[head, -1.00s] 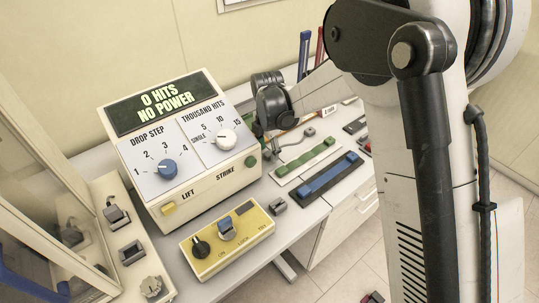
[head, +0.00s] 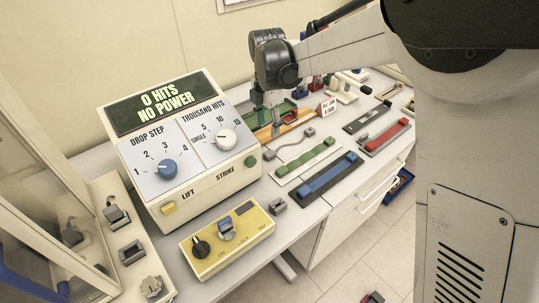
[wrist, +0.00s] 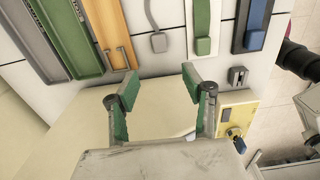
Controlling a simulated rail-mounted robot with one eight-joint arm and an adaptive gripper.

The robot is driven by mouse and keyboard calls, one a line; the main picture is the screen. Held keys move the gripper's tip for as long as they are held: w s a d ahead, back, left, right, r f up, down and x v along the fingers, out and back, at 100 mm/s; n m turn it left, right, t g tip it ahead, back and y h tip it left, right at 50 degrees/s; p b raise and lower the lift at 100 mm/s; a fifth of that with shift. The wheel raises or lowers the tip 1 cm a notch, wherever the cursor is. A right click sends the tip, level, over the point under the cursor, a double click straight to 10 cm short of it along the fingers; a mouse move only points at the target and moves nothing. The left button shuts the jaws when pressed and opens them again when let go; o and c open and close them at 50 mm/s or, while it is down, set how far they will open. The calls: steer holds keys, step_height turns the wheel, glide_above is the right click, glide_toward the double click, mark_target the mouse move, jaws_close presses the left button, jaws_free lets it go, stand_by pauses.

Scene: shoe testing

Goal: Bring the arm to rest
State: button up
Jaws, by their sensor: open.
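My gripper (wrist: 160,88) shows in the wrist view with its two green-padded fingers spread wide apart. Nothing is between the fingers. They are over the cream top of the test machine (wrist: 80,135). In the head view the wrist is raised above the bench behind the machine (head: 191,187), and the fingers are mostly hidden there. The machine's screen reads "0 HITS NO POWER".
A yellow control box (head: 243,246) stands in front of the machine. A clear-sided enclosure (head: 40,190) stands at left.

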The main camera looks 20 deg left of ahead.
steer(key=s+d+r+m+t+b, duration=0.1)
steer(key=s+d+r+m, duration=0.3)
steer(key=d, duration=0.3)
steer(key=s+d+r+m+t+y+b, duration=0.1)
steer(key=d+r+m, duration=0.2)
steer(key=d+m, duration=0.35)
steer(key=s+d+r+m+t, duration=0.1)
steer(key=s+d+r+m, duration=0.25)
steer(key=d, duration=0.55)
steer(key=s+d+f+m+t+h+b, duration=0.1)
steer(key=s+d+f+m+t, duration=0.3)
steer(key=s+d+m, duration=1)
steer(key=shift+s+d+m+b, duration=0.3)
steer(key=shift+s+d+b, duration=0.15)
steer(key=shift+s+b, duration=0.4)
steer(key=shift+o, duration=0.5)
steer(key=shift+w+r, duration=0.1)
